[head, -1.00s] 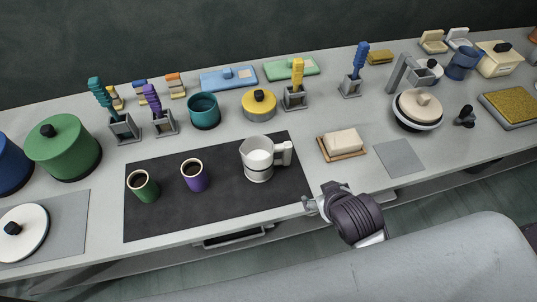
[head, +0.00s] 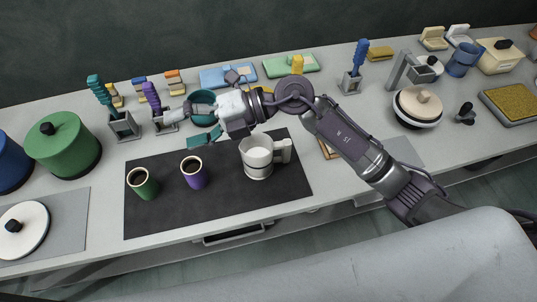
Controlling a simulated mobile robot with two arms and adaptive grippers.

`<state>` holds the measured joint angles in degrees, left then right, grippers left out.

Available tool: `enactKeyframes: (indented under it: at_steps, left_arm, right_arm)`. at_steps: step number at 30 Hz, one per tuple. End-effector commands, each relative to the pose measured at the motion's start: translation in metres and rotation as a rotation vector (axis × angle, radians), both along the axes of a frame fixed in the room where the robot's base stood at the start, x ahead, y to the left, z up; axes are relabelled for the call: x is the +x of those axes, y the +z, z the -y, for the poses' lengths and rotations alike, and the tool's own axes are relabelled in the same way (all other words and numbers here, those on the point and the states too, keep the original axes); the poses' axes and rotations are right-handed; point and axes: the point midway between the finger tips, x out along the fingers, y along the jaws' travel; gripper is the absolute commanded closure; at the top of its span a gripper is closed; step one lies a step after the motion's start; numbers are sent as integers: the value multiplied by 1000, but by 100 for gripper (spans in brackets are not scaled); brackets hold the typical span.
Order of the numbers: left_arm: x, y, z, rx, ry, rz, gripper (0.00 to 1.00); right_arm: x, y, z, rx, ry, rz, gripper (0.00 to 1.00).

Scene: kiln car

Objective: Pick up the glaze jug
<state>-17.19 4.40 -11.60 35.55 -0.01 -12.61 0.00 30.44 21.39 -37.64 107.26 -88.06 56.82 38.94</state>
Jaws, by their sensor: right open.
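The glaze jug (head: 257,158) is a white jug with its handle on the right. It stands upright on the dark mat (head: 225,205), near the mat's right side. My right gripper (head: 179,130) reaches in from the right, above and behind the jug in the head view. Its fingers are spread and empty, pointing left over the back edge of the mat. They are apart from the jug. My left gripper is not in view.
A purple cup (head: 194,172) and a green cup (head: 143,184) stand left of the jug. The teal pot (head: 203,97) is partly hidden by my gripper. Brush holders (head: 124,128) stand behind the mat. My arm covers the yellow pot and most of the soap-like block.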

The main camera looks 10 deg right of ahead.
Motion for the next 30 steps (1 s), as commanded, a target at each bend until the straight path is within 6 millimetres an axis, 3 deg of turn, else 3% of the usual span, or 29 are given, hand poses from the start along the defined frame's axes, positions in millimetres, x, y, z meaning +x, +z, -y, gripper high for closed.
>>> enactKeyframes:
  at_steps: [3, 6, 9, 13, 17, 25, 30]
  left_arm:
    - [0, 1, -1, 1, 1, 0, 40]
    - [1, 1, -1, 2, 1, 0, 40]
    - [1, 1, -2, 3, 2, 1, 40]
    - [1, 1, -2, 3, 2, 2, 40]
    - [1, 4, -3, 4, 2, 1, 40]
    - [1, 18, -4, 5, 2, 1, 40]
    - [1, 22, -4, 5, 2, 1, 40]
  right_arm:
    - [20, -59, 45, -479, 72, 40, 19]
    - [42, -85, 102, -829, 53, 22, 19]
    - [60, -89, 155, -1095, -4, -15, 19]
    - [70, -84, 199, -1295, -71, -60, 19]
    - [73, -88, 215, -1363, -96, -81, 19]
    - [71, -139, 215, -1364, -92, -84, 19]
    - [72, -161, 214, -1361, -92, -81, 19]
